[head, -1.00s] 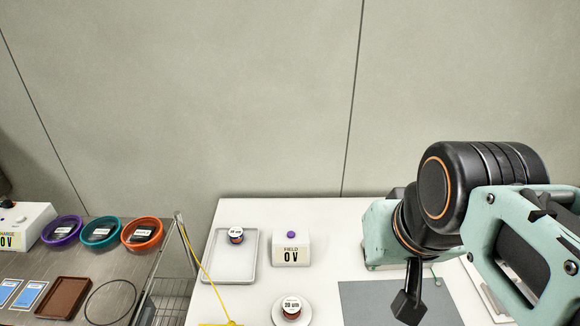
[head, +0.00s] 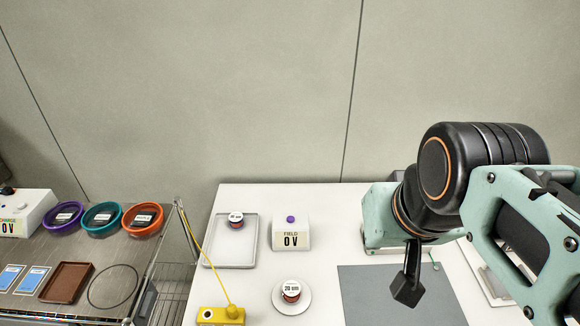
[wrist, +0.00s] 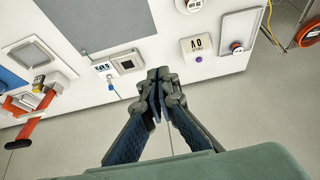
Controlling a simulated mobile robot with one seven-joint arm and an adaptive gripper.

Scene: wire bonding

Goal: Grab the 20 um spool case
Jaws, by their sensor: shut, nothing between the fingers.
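A small dark and red spool case (head: 291,291) with a white label that appears to read 20 um sits on a round white dish (head: 304,302) on the white table. It shows only partly at the top edge of the wrist view (wrist: 195,4). A similar spool case (head: 236,220) stands in a grey tray (head: 232,256) at the back left; its label is too small to read surely. My gripper (head: 407,291) is shut and empty, above the table to the right of both cases. Its closed fingers also show in the wrist view (wrist: 158,76).
A FIELD 0 V box (head: 290,236) with a purple knob stands right of the tray. A yellow box (head: 221,315) with a cable is at the front left. A grey mat (head: 365,298) lies below my gripper. Purple, teal and orange bowls (head: 142,219) stand on the left bench.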

